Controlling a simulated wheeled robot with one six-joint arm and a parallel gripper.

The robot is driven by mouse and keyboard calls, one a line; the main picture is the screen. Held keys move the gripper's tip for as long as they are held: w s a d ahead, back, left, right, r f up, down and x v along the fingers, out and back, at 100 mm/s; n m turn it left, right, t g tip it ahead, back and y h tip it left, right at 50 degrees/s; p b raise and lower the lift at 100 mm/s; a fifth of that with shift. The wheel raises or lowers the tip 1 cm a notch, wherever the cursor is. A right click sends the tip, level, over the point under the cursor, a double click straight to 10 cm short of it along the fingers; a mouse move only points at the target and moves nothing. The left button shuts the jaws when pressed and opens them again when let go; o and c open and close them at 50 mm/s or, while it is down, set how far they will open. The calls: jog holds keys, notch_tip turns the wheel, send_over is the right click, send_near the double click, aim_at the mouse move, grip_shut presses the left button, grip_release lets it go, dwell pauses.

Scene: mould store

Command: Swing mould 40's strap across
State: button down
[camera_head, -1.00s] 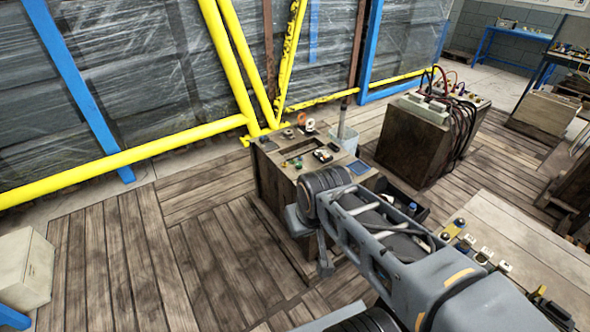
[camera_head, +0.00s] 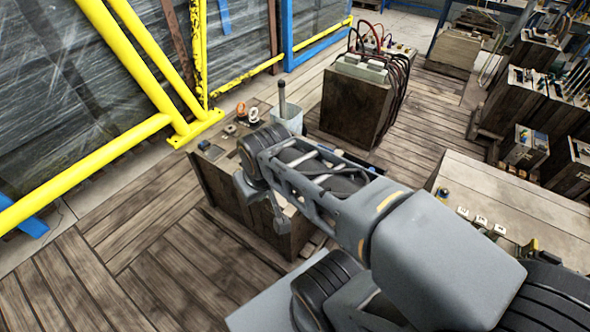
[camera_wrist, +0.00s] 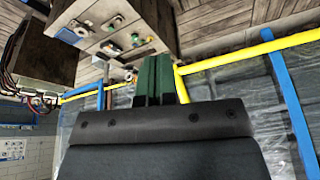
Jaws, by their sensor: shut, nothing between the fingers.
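My gripper shows in the wrist view as two green fingers (camera_wrist: 153,75) close together, with nothing between them. In the head view its end (camera_head: 278,216) hangs beside the dark wooden-sided block (camera_head: 240,212), partly hidden by my arm. No number 40 is readable, so I cannot tell which block is mould 40. A large pale-topped block (camera_head: 500,190) stands at the right with small metal fittings and a yellow-and-blue part along its near edge; my arm covers part of it. I cannot make out a strap clearly.
A dark block with red and black hoses (camera_head: 352,105) stands behind. Several dark moulds (camera_head: 522,100) crowd the right. A yellow rail (camera_head: 85,172) and wrapped stacks line the left. Plank floor (camera_head: 150,270) is free at lower left.

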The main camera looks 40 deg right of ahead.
jog(key=shift+s, duration=0.1)
jog(key=w+d+f+m+y+b, duration=0.2)
jog(key=w+d+f+m+b, duration=0.2)
jog(key=w+d+f+b, duration=0.35)
jog(key=w+d+f+m+y+b, duration=0.1)
jog(key=w+d+f+m+b, duration=0.25)
jog(key=f+b, duration=0.55)
jog(key=w+d+f+m+t+b, duration=0.1)
jog(key=d+f+m+t+b, duration=0.1)
jog(key=d+f, duration=0.5)
jog(key=w+d+f+m+t+b, duration=0.2)
jog(key=d+f, duration=0.6)
jog(key=d, duration=0.5)
jog(key=m+t+b, duration=0.1)
jog(key=m+b, duration=0.1)
jog(key=b, duration=0.1)
jog(key=shift+w+m, duration=0.3)
jog(key=shift+m, duration=0.05)
